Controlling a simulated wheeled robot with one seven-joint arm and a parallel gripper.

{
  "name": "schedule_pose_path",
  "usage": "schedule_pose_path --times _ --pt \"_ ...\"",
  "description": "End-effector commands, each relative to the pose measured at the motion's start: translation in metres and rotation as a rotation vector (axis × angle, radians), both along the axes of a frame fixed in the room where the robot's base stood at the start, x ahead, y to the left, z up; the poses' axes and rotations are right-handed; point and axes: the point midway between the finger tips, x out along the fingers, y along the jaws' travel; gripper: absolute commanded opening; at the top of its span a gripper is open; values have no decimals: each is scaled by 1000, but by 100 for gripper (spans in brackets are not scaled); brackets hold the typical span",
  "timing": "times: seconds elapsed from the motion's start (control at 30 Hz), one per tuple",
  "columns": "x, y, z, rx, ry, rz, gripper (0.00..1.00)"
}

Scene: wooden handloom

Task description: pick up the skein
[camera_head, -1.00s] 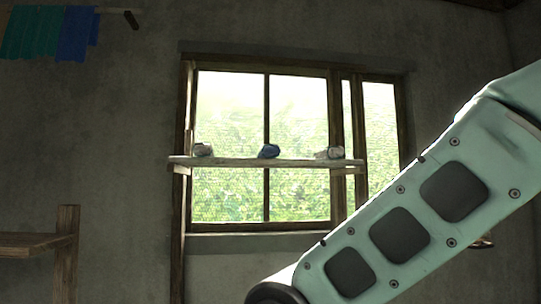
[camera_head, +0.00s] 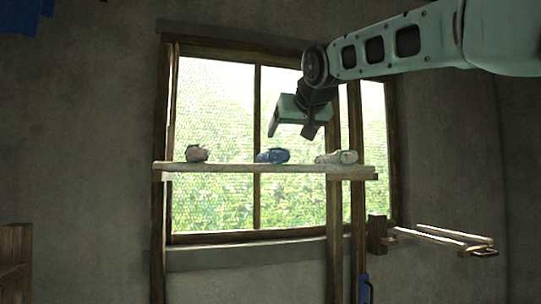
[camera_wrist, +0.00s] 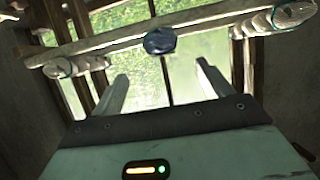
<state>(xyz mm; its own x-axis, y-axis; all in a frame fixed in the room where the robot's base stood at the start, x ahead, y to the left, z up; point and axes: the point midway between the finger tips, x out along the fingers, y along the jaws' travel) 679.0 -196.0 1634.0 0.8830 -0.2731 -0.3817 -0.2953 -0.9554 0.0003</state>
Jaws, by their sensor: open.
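Three skeins lie apart along a wooden shelf (camera_head: 225,168) in front of the window. A brownish one (camera_head: 196,154) is at the left, a dark blue one (camera_head: 272,156) in the middle, and a pale one (camera_head: 337,157) at the right. My gripper (camera_head: 291,131) is open and empty, pointing down, above the shelf in the picture near the blue skein. In the wrist view, the blue skein (camera_wrist: 160,41) shows beyond the gap between my spread fingers (camera_wrist: 161,86), touching neither. Pale bundles show at either side there.
The window (camera_head: 215,120) is behind the shelf, with upright posts below it. A wooden rack with rods (camera_head: 440,236) juts out at the lower right. A blue-handled thing (camera_head: 365,289) hangs below. Wooden furniture (camera_head: 15,262) stands at the lower left.

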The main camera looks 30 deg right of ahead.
Motion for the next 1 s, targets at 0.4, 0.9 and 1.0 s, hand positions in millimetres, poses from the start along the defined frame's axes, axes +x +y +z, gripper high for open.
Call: schedule_pose_path --times 0.4,0.9,1.0 --pt "64 -19 -27 0 3 1 78" --pt "113 -32 -41 1 3 3 78" --pt "117 -33 -43 1 2 3 78"
